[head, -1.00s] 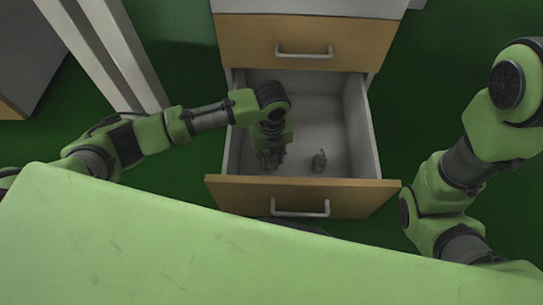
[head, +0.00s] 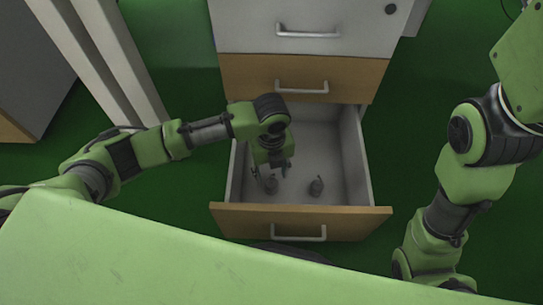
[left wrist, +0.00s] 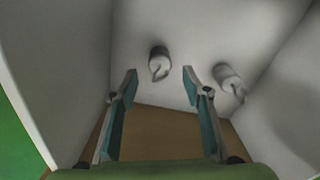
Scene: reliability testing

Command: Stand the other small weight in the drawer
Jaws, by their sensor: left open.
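One weight (left wrist: 158,58) shows beyond the gap between the fingertips, and the other weight (left wrist: 228,77) shows to the right of the right finger. My right gripper is out of view.
The cabinet (head: 300,30) has closed drawers above the open one, with a wooden drawer front (head: 235,77) directly over it. The drawer's side walls (head: 357,160) stand close around the left gripper. The drawer floor behind the weights is clear.

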